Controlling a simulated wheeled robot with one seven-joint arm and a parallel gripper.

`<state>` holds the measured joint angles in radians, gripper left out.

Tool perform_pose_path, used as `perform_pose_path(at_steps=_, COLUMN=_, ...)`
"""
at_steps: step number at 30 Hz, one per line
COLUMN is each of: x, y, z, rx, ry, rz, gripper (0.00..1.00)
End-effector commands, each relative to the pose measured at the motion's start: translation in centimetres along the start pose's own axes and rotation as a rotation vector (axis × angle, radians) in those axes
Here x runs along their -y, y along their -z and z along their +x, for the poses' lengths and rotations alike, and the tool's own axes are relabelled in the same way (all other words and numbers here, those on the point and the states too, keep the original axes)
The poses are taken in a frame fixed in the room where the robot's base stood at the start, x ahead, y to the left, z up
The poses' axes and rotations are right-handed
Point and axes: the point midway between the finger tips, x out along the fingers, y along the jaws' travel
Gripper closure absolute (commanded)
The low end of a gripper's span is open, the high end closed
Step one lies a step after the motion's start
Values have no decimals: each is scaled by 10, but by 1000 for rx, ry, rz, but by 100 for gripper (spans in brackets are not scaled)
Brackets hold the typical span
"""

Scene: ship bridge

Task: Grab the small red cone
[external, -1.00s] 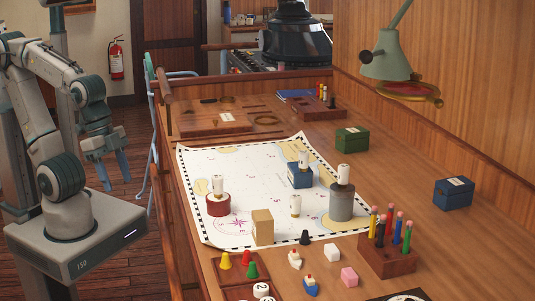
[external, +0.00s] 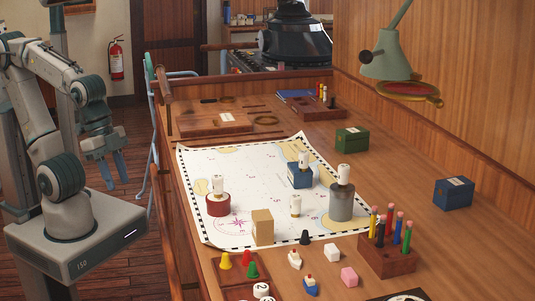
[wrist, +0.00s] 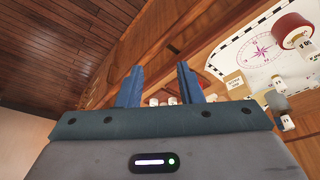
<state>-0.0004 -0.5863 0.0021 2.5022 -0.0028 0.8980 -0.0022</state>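The small red cone (external: 249,257) stands in a shallow brown tray (external: 233,292) at the near left of the chart table, beside a yellow cone (external: 225,261) and a green cone (external: 251,270). I cannot make out the red cone in the wrist view. My gripper (external: 110,168) is beyond the table's left edge, well away from the cone, with its fingers pointing down. In the wrist view my gripper (wrist: 159,84) has its two blue fingers apart with nothing held between them.
A chart (external: 262,175) bears a red cylinder (external: 217,206), a grey cylinder (external: 341,207), a blue box (external: 299,178) and a tan block (external: 262,228). A wooden pencil holder (external: 388,262) stands at right. The table's raised left edge (external: 170,165) lies between my arm and the chart.

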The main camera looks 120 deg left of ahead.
Motion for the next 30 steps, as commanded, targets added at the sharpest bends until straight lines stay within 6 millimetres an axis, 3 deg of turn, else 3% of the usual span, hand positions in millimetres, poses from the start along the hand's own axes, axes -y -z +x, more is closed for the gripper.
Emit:
perform_pose_path(at_steps=5, x=2, y=12, z=1, rx=14, ry=-1, rz=-65, gripper=67)
perform_pose_path(at_steps=8, x=7, y=33, z=2, rx=42, ry=-3, rz=-189, gripper=67)
perform_pose_path(at_steps=14, x=25, y=96, z=13, rx=120, ry=-5, rz=-555, gripper=67)
perform_pose_path(at_steps=21, x=60, y=166, z=42, rx=221, ry=3, rz=-996, gripper=67)
perform_pose_path(at_steps=30, x=119, y=233, z=100, rx=353, ry=30, rz=-1515, gripper=67)
